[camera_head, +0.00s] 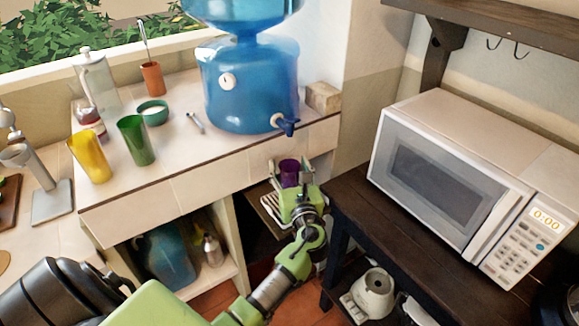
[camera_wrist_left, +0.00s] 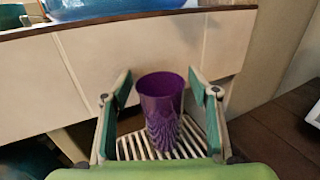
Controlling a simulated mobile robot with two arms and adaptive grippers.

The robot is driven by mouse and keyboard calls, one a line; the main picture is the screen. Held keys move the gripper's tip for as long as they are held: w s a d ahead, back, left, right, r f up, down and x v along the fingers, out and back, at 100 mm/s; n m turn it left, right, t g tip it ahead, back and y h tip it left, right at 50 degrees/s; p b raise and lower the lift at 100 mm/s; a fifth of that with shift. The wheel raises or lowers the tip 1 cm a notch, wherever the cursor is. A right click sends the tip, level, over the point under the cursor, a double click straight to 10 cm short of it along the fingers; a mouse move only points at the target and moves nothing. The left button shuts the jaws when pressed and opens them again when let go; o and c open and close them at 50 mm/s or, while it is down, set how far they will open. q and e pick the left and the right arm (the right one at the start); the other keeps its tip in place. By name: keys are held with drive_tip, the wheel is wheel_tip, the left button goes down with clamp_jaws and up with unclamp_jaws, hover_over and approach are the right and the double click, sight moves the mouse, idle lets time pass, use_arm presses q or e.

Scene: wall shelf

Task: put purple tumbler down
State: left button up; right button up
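The purple tumbler (camera_head: 289,173) stands upright on a white slatted rack (camera_head: 270,208), below the front edge of the tiled counter. In the left wrist view the tumbler (camera_wrist_left: 161,108) shows between the two fingers of my left gripper (camera_wrist_left: 163,92), with a visible gap on each side. The slats of the rack (camera_wrist_left: 130,148) show around its base. My left gripper (camera_head: 289,163) is open around the tumbler, and its fingers do not appear to touch it. My right gripper is in neither view.
The tiled counter (camera_head: 230,165) holds a blue water dispenser (camera_head: 250,85), a green tumbler (camera_head: 136,140) and a yellow tumbler (camera_head: 90,157). A microwave (camera_head: 450,175) stands on a dark wooden table (camera_head: 350,200) to the right. The counter's front face lies close behind the rack.

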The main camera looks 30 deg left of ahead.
use_arm(q)
drive_tip(key=shift+d+r, duration=0.1)
drive_tip(key=shift+d, duration=0.05)
drive_tip(key=b+v, duration=0.2)
drive_tip(key=v, duration=1)
drive_tip(key=shift+r, duration=0.1)
